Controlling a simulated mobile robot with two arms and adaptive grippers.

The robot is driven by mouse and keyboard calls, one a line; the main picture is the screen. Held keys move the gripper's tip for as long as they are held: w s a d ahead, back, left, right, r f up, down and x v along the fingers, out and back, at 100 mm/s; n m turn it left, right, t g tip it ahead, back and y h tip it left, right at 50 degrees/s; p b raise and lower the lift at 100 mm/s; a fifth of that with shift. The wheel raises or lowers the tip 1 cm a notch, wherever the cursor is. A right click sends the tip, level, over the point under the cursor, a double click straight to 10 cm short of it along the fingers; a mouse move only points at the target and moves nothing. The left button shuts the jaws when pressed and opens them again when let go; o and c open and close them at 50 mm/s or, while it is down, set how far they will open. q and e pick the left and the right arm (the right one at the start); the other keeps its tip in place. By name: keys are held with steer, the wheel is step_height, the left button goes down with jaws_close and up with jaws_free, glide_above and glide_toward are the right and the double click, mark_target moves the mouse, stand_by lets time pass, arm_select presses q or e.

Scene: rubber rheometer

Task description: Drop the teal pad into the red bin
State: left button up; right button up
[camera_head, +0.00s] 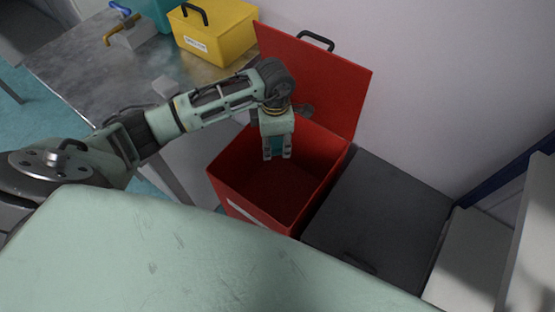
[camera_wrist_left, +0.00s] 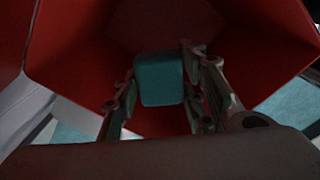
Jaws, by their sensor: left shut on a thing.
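The red bin (camera_head: 240,187) stands open beside the grey table, its lid (camera_head: 340,90) tipped up against the wall. My left gripper (camera_head: 277,155) hangs over the bin's opening and points down. It is shut on the teal pad (camera_head: 277,144), which shows between its fingers. In the left wrist view the teal pad (camera_wrist_left: 160,79) sits between the fingers of the left gripper (camera_wrist_left: 158,100), with the red walls of the bin (camera_wrist_left: 75,50) around it. The visible part of the bin's inside is bare. My right gripper is not in view.
A dark grey box or lid (camera_head: 385,215) stands right of the bin. A yellow box (camera_head: 215,32) with a black handle and a blue-and-orange valve piece (camera_head: 130,32) rest on the metal table (camera_head: 85,65) at the upper left. A wall is behind the bin.

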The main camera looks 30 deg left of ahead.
arm_select(q)
step_height(320, 180, down, 2)
steer(key=shift+f+b, duration=0.1)
steer(key=shift+b, duration=0.3)
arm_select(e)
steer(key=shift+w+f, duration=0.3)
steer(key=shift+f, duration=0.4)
arm_select(q)
steer(key=o, duration=1.2)
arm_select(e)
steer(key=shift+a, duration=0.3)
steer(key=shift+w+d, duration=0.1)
arm_select(q)
steer(key=shift+r, duration=0.2)
step_height(320, 180, up, 12)
steer(key=shift+f, duration=0.15)
